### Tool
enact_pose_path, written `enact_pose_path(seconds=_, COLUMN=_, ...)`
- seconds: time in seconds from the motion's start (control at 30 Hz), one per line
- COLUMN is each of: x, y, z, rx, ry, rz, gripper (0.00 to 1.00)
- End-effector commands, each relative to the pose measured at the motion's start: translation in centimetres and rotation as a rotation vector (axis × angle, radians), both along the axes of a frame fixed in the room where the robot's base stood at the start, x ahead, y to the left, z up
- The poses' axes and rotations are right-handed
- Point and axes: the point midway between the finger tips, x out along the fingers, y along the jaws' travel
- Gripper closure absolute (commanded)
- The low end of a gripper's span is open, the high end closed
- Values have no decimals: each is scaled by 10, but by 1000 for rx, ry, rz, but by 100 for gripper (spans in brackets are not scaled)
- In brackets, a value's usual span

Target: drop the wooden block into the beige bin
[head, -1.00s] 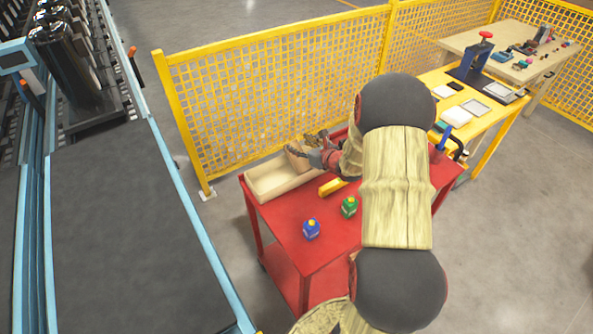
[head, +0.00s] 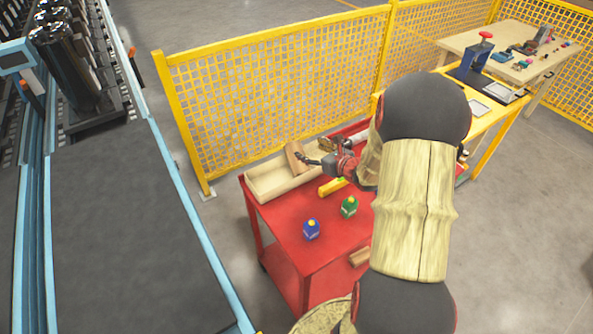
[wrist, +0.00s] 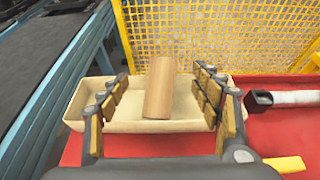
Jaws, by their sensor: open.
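The wooden block (head: 295,155) is in the beige bin (head: 268,189), tilted, with its top above the back rim. In the wrist view the block (wrist: 159,90) has its lower end inside the bin (wrist: 90,126) and seems to lean on the back wall. My gripper (head: 319,156) is open, just right of the block in the head view. In the wrist view the fingers of my gripper (wrist: 160,76) are spread, with clear gaps to the block on both sides. The block appears beyond the fingertips and apart from them.
The bin stands on the red cart (head: 290,236), with blue (head: 311,229) and green (head: 349,207) bottles and a yellow object (head: 332,187) nearby. Another wooden piece (head: 360,256) lies at the cart's front edge. A yellow mesh fence (head: 270,100) stands behind.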

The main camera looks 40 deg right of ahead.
Motion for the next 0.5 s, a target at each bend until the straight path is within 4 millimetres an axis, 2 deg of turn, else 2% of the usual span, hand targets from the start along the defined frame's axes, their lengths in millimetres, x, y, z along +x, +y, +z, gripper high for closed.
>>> enact_pose_path(seconds=0.03, x=-10, y=-1, z=5, rx=-1, ry=-1, rz=-4, gripper=35)
enact_pose_path(seconds=0.2, x=-33, y=0, z=14, rx=-1, ry=-1, rz=-3, gripper=35)
enact_pose_path(seconds=0.5, x=-46, y=2, z=19, rx=0, ry=0, rz=0, gripper=35)
